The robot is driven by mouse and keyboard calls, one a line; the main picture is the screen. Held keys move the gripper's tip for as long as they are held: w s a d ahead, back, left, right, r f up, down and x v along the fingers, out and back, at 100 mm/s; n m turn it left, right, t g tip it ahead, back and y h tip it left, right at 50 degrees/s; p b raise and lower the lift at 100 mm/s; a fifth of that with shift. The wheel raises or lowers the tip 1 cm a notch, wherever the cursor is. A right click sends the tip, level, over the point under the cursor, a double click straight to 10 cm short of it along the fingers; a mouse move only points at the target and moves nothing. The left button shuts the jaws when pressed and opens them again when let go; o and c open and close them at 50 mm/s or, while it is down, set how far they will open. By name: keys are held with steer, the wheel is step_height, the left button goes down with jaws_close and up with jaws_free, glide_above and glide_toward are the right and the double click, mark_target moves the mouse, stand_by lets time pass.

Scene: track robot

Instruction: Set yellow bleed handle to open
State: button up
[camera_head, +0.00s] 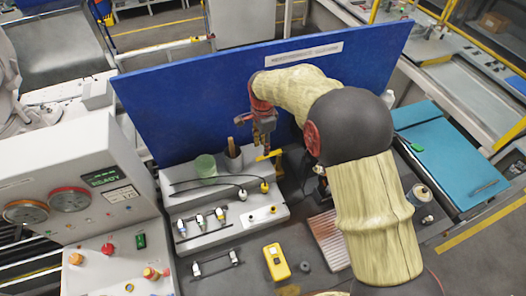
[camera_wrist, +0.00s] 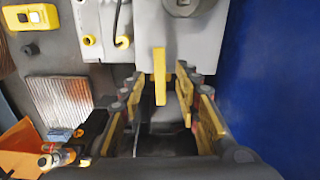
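The yellow bleed handle (camera_head: 268,155) is a short flat bar at the back right of the grey fixture block (camera_head: 205,235). In the wrist view the handle (camera_wrist: 159,75) runs lengthwise between my gripper's fingertips, with a gap on each side. My gripper (camera_wrist: 157,85) is open, with yellow pads on its fingers. In the head view my gripper (camera_head: 263,138) points down just above the handle, near the blue panel. I cannot tell how far the fingertips reach down around the handle. Its pivot is hidden.
The blue panel (camera_head: 180,100) rises close behind my gripper. A green cylinder (camera_head: 205,166) and a dark cup (camera_head: 233,157) stand left of the handle. A yellow device (camera_head: 276,262) and a ribbed plate (camera_head: 328,238) lie in front. A gauge console (camera_head: 80,205) stands left.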

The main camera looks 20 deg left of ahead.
mark_target(263, 157)
step_height(263, 157, up, 7)
stand_by(0.3)
stand_by(0.5)
steer(key=s+d+n+t+b, duration=0.2)
steer(key=s+d+b, duration=0.3)
steer(key=s+d, duration=0.4)
steer(key=s+d+r+n+t+b, duration=0.1)
steer(key=s+d+n+b, duration=0.3)
steer(key=s+d, duration=0.5)
steer(key=s+d+r+n+t+b, duration=0.1)
steer(key=s+d+b, duration=0.5)
steer(key=d, duration=1.3)
steer(key=shift+s+n+t+b, duration=0.35)
steer(key=shift+s+n+t, duration=0.45)
steer(key=shift+s+n, duration=0.85)
